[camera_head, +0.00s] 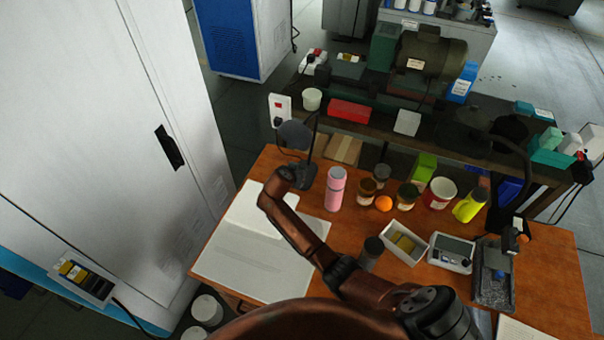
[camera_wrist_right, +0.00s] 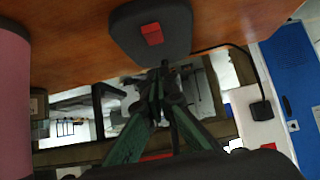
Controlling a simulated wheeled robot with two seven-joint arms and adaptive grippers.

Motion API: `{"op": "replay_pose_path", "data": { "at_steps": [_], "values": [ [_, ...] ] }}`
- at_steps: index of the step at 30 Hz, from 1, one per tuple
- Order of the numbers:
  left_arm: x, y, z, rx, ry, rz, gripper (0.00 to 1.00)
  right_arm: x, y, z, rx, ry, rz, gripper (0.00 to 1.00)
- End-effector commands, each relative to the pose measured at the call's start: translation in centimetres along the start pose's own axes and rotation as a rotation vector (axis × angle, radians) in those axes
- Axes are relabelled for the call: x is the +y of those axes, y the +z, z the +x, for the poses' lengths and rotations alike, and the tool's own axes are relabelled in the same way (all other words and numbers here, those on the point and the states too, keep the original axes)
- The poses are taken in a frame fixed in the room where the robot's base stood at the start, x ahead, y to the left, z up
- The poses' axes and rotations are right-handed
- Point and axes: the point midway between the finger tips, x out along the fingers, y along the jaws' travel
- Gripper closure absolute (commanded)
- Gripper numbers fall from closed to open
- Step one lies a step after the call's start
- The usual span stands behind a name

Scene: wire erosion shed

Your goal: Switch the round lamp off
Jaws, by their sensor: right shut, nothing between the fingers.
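The round lamp has a dark disc-shaped head (camera_head: 294,135) on a thin stand, at the back left of the wooden desk. Its dark rounded base with a red switch (camera_wrist_right: 151,34) fills the upper middle of the wrist view. My right gripper (camera_wrist_right: 164,72) is shut and empty, its tips close to the edge of the base beside the red switch; I cannot tell if they touch it. In the head view my right wrist (camera_head: 284,178) reaches in front of the lamp, and the fingertips are hard to make out. I cannot tell whether the lamp is lit. My left gripper is not in view.
A pink bottle (camera_head: 336,189) stands just right of the lamp and shows at the left of the wrist view (camera_wrist_right: 13,95). Several jars and an orange ball (camera_head: 383,204) stand farther right. White sheets (camera_head: 255,262) cover the desk's left. A bench (camera_head: 450,143) stands behind.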

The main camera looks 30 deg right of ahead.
Motion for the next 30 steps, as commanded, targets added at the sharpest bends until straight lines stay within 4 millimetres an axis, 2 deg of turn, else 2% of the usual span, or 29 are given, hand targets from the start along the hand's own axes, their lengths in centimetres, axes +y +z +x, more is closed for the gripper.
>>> {"op": "replay_pose_path", "data": {
  "at_steps": [1,2,9,15,21,30],
  "values": [
    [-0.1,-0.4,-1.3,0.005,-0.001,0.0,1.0,-0.1,-1.5,-1.1,0.002,-0.003,0.003,1.0],
    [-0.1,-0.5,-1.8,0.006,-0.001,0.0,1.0,-0.1,-2.0,-1.4,0.002,-0.003,0.002,1.0],
    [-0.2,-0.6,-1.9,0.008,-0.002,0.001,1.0,-0.1,-2.6,-6.3,-0.001,-0.004,0.004,1.0],
    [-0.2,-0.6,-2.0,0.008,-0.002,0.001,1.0,0.0,-3.3,-9.4,-0.001,-0.002,0.001,1.0],
    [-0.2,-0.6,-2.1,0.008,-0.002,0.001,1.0,0.1,-3.6,-10.6,-0.001,0.0,0.0,1.0],
    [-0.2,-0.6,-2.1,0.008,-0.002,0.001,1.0,0.1,-3.6,-10.6,0.0,0.0,-0.001,1.0]
  ]
}}
